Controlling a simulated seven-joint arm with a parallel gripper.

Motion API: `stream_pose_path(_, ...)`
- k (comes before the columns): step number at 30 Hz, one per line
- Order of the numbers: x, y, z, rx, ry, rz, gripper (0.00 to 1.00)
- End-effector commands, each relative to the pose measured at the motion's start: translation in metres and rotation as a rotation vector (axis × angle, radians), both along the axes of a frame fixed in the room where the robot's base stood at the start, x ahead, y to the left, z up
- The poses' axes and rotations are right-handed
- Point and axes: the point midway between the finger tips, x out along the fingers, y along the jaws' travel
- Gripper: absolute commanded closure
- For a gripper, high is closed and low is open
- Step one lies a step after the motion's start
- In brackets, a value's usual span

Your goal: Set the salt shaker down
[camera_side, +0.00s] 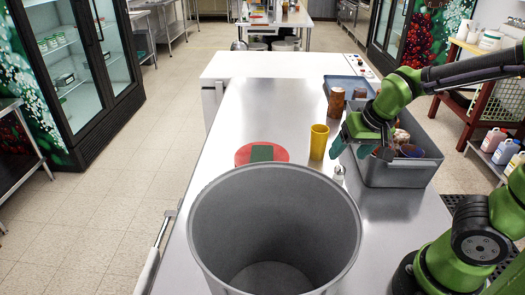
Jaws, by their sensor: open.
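The salt shaker (339,174), small and clear with a pale top, stands upright on the steel counter (300,98), between the large grey bin and the grey tub. My gripper (350,153) is open, with its teal fingers just above and to the right of the shaker. Whether a finger still touches the shaker's top cannot be told from this view.
A large open grey bin (204,222) fills the near counter. A yellow cup (319,142) and a red disc with a green patch (243,155) are close by. A grey tub (405,176) holds several items. A brown jar (336,103) and blue tray (343,79) are behind.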

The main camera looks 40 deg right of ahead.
Motion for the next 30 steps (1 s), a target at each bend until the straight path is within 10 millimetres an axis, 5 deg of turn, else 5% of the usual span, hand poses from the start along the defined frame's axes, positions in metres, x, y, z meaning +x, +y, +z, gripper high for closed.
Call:
stream_pose_path(4,-0.025,0.041,0.044,0.098,-0.119,0.097,0.31)
stream_pose_path(10,-0.051,0.080,0.073,0.133,-0.216,0.209,0.31)
stream_pose_path(30,-0.055,0.087,0.076,0.136,-0.229,0.233,0.31)
